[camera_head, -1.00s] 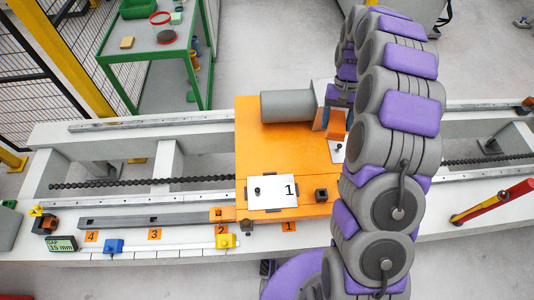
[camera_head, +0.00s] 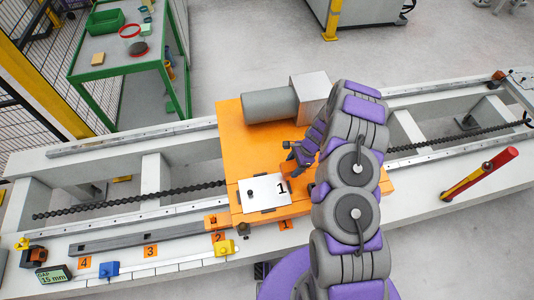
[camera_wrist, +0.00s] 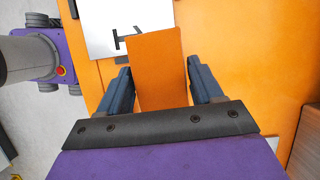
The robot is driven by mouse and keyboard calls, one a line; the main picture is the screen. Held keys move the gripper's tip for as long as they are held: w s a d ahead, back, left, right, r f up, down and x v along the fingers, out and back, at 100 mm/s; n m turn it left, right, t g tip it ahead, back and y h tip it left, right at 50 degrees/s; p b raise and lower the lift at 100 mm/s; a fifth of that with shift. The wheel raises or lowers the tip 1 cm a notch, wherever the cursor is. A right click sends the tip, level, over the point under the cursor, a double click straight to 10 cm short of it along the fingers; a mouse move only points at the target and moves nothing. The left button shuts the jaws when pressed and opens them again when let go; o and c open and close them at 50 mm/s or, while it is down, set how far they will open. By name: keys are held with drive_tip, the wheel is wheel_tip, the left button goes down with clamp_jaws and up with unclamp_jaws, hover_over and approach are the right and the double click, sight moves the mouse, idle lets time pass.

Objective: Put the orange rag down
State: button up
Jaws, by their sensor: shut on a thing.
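The orange rag (camera_wrist: 158,72) looks like a flat orange rectangle between the two dark fingers of my gripper (camera_wrist: 160,88) in the wrist view. My gripper is shut on it. In the head view my gripper (camera_head: 298,158) is over the orange carriage plate (camera_head: 232,130), just right of the white plate marked 1 (camera_head: 262,194). A small orange part of the rag (camera_head: 289,169) shows below the fingers there. In the wrist view the rag's far end overlaps the white plate's edge (camera_wrist: 100,35). I cannot tell whether the rag touches the surface below.
A grey cylinder with a metal block (camera_head: 270,104) stands on the carriage behind my gripper. A green-framed table (camera_head: 125,60) is at back left.

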drive_tip(key=shift+s+a+f, duration=0.1)
drive_tip(key=shift+f, duration=0.2)
drive_tip(key=shift+w+a+f+m, duration=0.15)
drive_tip(key=shift+w+a+m, duration=0.1)
drive_tip(key=shift+m, duration=0.05)
drive_tip(key=b, duration=0.2)
approach(264, 154)
drive_tip(key=shift+s+a+f, duration=0.25)
drive_tip(key=shift+s+f, duration=0.2)
drive_tip(key=shift+f, duration=0.1)
drive_tip(key=shift+s+a+f, duration=0.2)
drive_tip(key=shift+s+f, duration=0.25)
drive_tip(key=shift+f, duration=0.05)
drive_tip(key=shift+w+a, duration=0.6)
drive_tip(key=shift+a, duration=0.1)
wheel_tip(264, 154, down, 4)
drive_tip(key=shift+r+b, duration=0.1)
drive_tip(key=shift+b, duration=0.65)
drive_tip(key=shift+r, duration=0.1)
drive_tip(key=o, duration=0.9)
drive_tip(key=shift+o, duration=0.2)
